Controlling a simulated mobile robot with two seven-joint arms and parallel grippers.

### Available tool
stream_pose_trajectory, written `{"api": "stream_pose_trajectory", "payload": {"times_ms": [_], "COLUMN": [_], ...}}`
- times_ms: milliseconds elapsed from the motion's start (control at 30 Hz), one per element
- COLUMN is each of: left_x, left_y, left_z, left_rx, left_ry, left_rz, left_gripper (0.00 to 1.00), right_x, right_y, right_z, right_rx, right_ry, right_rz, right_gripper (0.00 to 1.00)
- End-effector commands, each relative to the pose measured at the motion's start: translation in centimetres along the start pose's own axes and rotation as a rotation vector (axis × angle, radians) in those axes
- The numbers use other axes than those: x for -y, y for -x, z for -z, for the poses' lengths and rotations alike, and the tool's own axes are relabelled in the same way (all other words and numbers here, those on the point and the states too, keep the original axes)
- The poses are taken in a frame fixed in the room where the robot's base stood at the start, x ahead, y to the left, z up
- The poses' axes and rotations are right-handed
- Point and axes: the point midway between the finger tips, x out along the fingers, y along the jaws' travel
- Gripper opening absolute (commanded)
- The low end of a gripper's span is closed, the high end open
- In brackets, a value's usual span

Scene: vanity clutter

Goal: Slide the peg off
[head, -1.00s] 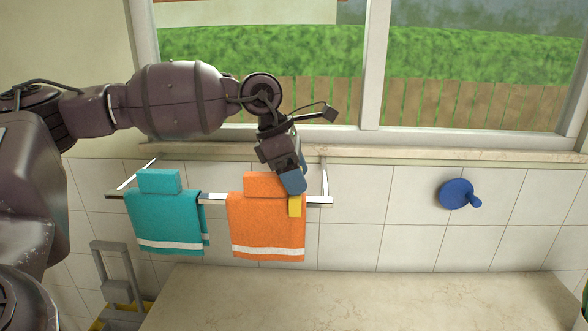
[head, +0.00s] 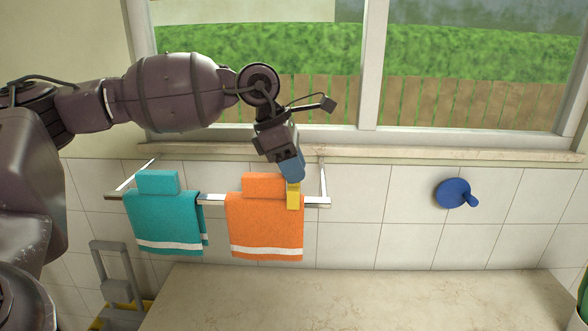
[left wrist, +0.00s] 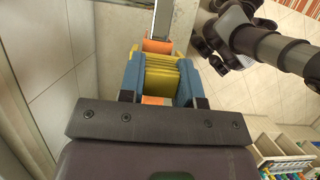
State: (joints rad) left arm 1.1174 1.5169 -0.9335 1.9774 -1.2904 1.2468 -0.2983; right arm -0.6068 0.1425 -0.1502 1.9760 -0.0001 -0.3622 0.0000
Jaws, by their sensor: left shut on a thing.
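The yellow peg (head: 293,197) is at the upper right edge of the orange towel (head: 262,226), which hangs over the metal rail (head: 213,200). My left gripper (head: 292,178) points down from above with its blue fingers shut on the peg's upper part. In the left wrist view the ribbed yellow peg (left wrist: 166,76) sits between the two blue fingers, with orange cloth (left wrist: 157,46) just beyond it. The peg's lower end still overlaps the towel in the head view; how far it grips the cloth I cannot tell.
A teal towel (head: 166,222) hangs on the rail to the left. A blue wall hook (head: 453,193) is on the tiles to the right. The window sill (head: 400,152) runs just above the rail. The pale counter (head: 350,296) below is clear.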

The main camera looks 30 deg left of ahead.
Motion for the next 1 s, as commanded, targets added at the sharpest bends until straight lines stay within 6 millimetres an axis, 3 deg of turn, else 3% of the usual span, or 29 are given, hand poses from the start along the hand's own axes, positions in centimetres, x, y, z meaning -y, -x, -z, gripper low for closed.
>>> {"api": "stream_pose_trajectory", "payload": {"times_ms": [700, 1000], "left_x": [0.0, 0.0], "left_y": [3.3, 3.4], "left_z": [-1.4, -1.4], "left_rx": [0.001, 0.000], "left_ry": [0.000, 0.000], "left_rz": [0.000, 0.000], "left_gripper": [0.09, 0.09], "right_x": [-0.1, -0.1], "right_y": [0.8, 0.8], "right_z": [1.0, 1.0], "right_rx": [0.004, 0.004], "right_ry": [0.000, 0.000], "right_rz": [0.000, 0.000], "right_gripper": [0.43, 0.43]}}
